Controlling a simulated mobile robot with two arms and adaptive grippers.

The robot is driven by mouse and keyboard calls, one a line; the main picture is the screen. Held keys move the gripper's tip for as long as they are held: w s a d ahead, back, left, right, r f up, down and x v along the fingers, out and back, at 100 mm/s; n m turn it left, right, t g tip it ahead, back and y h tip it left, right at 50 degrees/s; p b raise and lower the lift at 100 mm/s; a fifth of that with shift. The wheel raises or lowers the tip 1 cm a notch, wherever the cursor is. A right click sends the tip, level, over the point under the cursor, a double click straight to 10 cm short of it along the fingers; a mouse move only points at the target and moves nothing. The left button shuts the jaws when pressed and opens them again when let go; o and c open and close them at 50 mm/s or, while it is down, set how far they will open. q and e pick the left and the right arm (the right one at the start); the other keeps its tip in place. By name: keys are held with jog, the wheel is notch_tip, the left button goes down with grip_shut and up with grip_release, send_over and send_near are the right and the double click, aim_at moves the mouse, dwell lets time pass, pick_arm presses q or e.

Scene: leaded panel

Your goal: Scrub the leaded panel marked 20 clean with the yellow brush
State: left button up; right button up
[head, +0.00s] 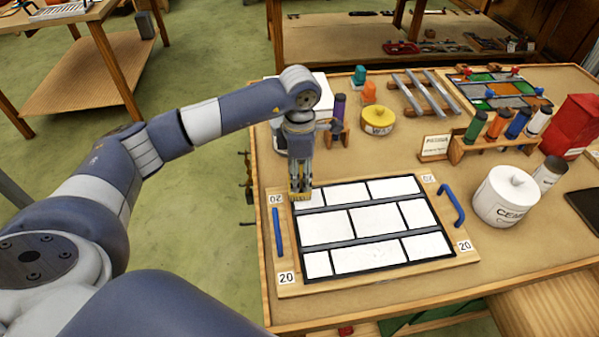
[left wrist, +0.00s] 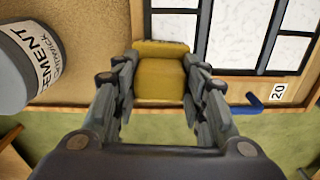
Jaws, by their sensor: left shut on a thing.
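The leaded panel (head: 380,254) has white panes in dark lead lines. It lies flat on a wooden board (head: 375,274) marked 20 at its corners, with a blue handle on either side. Part of it shows in the left wrist view (left wrist: 235,40), with faint grey specks on some panes. My left gripper (head: 300,178) is shut on the yellow brush (left wrist: 160,75), pointing down at the panel's far left corner. The brush's lower end (head: 300,196) is at the panel's edge; I cannot tell whether it touches. My right gripper is not in view.
A white cement pot (head: 505,197) stands right of the board. A rack of coloured tubes (head: 495,145), a yellow tin (head: 378,120) and grey lead strips (head: 427,95) lie behind. A purple tube (head: 339,108) stands close behind my left gripper. The blue left handle (head: 277,232) stands up beside the panel.

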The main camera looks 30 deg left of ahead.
aim_at(301, 193)
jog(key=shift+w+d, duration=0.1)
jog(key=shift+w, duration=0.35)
pick_arm(q)
jog(key=shift+f, duration=0.2)
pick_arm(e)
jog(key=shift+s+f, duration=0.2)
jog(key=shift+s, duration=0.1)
pick_arm(q)
jog(key=shift+f+b, duration=0.1)
jog(key=shift+b, duration=0.2)
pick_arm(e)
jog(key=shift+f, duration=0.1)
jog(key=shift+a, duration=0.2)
pick_arm(q)
jog(key=shift+s+d, duration=0.45)
jog(key=shift+s, duration=0.2)
jog(key=shift+s+d, duration=0.45)
jog(key=shift+s, duration=0.15)
jog(key=shift+s+d, duration=0.95)
jog(key=shift+s, duration=0.25)
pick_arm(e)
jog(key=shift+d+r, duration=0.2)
